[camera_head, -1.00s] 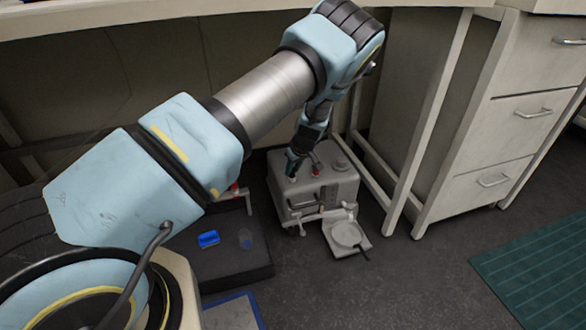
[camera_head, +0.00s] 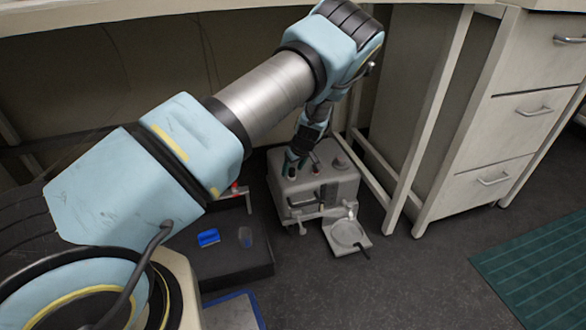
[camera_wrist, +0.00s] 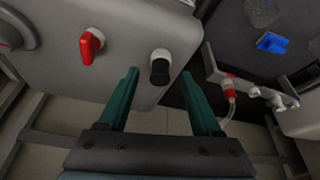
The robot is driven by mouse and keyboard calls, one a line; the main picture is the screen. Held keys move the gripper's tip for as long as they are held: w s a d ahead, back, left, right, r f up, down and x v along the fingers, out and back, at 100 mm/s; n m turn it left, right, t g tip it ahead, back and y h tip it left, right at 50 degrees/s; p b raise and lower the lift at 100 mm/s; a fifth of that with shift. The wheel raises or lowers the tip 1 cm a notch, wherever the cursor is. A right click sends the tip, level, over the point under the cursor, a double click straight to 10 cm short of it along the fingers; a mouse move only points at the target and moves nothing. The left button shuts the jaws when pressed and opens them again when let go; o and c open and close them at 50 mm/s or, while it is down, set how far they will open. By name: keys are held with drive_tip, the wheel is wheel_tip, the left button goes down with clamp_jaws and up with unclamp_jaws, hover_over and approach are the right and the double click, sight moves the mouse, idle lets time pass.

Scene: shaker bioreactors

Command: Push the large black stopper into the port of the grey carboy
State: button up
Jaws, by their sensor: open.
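The grey carboy (camera_head: 330,190) stands on the floor under the bench, and its top fills the upper left of the wrist view (camera_wrist: 125,25). The large black stopper (camera_wrist: 160,72) stands at the white-collared port (camera_wrist: 160,53) near the carboy's edge. Its black end sticks out towards the camera; how deep it sits I cannot tell. My gripper (camera_wrist: 160,85) is open, with one green finger on each side of the stopper and visible gaps between. In the head view my gripper (camera_head: 293,164) is low over the carboy's left top.
A red valve handle (camera_wrist: 90,46) stands on the carboy left of the stopper. A dark tray (camera_head: 235,273) with a blue item (camera_head: 208,237) lies left of the carboy. A bench leg (camera_head: 428,120) and drawer cabinet (camera_head: 500,130) stand at right.

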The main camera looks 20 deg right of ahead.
drive_tip(key=shift+r, duration=0.1)
drive_tip(key=p+v, duration=0.2)
drive_tip(key=v, duration=0.8)
drive_tip(key=shift+s+r, duration=0.2)
